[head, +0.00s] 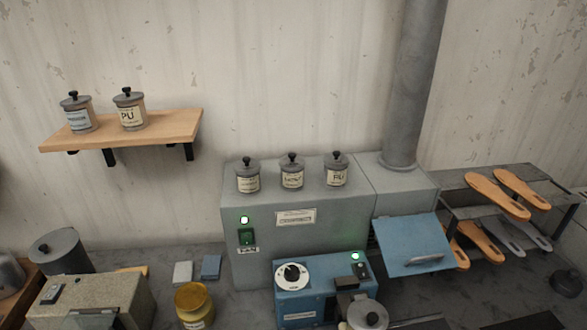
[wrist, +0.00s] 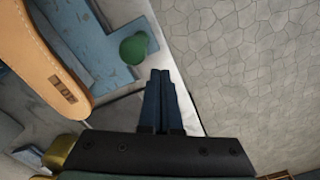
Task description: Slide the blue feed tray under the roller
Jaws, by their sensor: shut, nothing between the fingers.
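In the wrist view a blue tray-like piece (wrist: 101,60) lies at the upper left, with a green round knob (wrist: 134,49) at its right side. It appears to be the feed tray. A tan sandal sole (wrist: 45,55) lies over its left part and hides some of it. My gripper (wrist: 160,73) is shut and empty, with its dark fingertips just right of and below the knob. Whether they touch it, I cannot tell. I cannot make out the roller in either view. The head view shows neither my gripper nor this tray.
A pale bench edge (wrist: 186,100) runs past my fingers, with open stone floor (wrist: 250,70) to the right. In the head view, a blue dial machine (head: 312,285), a yellow pot (head: 193,302), a grey cabinet (head: 300,225) with a blue flap (head: 412,246), and a sole rack (head: 465,181) crowd the bench.

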